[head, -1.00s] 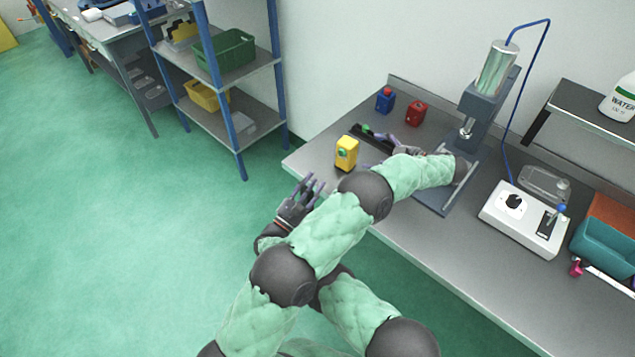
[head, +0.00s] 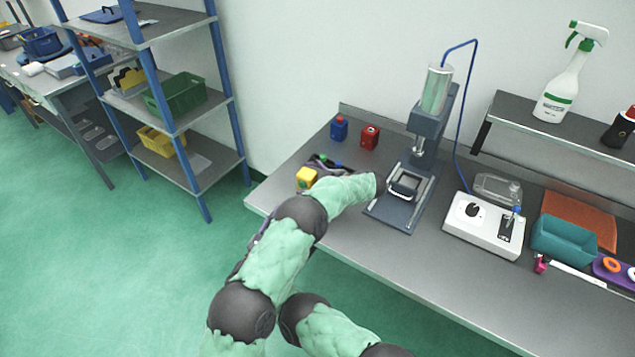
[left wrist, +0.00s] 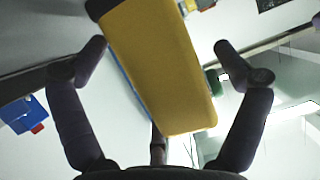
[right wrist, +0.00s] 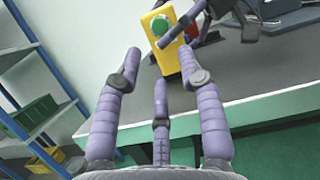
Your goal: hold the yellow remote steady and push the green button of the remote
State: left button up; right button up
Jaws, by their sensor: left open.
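The yellow remote (head: 306,178) stands near the left end of the grey workbench, its lower part hidden by my arm. My left gripper (head: 318,163) is beside it, partly hidden. In the left wrist view the remote's yellow body (left wrist: 160,65) lies between the spread fingers, with gaps visible on both sides.
A blue container (head: 339,129) and a red one (head: 370,137) stand behind the remote. A press (head: 428,125) stands to the right, then a white control box (head: 484,226) and a teal bin (head: 563,241). A blue-framed shelf (head: 190,130) stands left of the bench.

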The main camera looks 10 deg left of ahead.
pick_arm(q)
jog(key=shift+a+f, duration=0.1)
jog(key=shift+a, duration=0.1)
jog(key=c, duration=1.3)
jog(key=shift+c, duration=0.2)
pick_arm(e)
grip_shut()
